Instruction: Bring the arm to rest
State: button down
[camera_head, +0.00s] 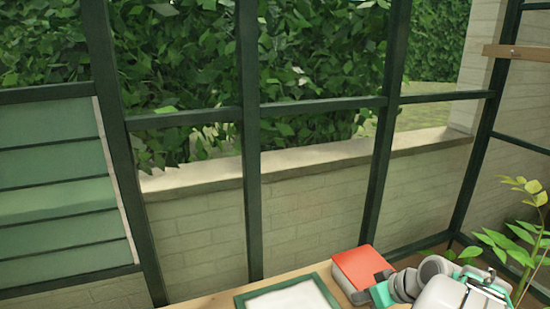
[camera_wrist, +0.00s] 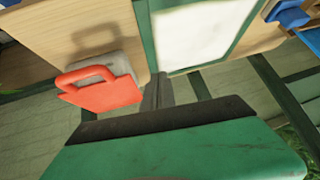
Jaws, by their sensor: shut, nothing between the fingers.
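My gripper (camera_wrist: 157,92) shows in the wrist view as narrow dark fingers, shut with nothing between them, beyond its green body. It points at the wooden table (camera_wrist: 35,75), between a red-topped grey object with a handle (camera_wrist: 104,92) and a green-framed white tray (camera_wrist: 148,42). I cannot tell how high it is above the table. In the head view my grey and teal arm (camera_head: 437,277) is at the lower right, beside the red-topped object (camera_head: 364,266). The gripper's fingers cannot be made out there.
The green-framed tray (camera_head: 241,303) lies on the table at the bottom of the head view. A leafy plant (camera_head: 510,245) stands right of my arm. Dark green window frames (camera_head: 250,150) rise behind the table. Blue objects (camera_wrist: 290,14) show at the wrist view's upper right.

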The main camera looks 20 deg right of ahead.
jog(key=s+a+r+g+h+p, duration=0.1)
jog(key=s+a+r+g+p, duration=0.1)
jog(key=a+r+p, duration=0.5)
jog(key=s+a+r+m+g+h+p, duration=0.1)
jog(key=s+a+r+g+p, duration=0.1)
jog(key=a+r+p, duration=0.5)
jog(key=s+a+r, duration=0.1)
jog(key=a+r, duration=0.4)
jog(key=a, duration=0.4)
jog(key=shift+s+a+r+h, duration=0.2)
jog(key=shift+s+a+h, duration=0.1)
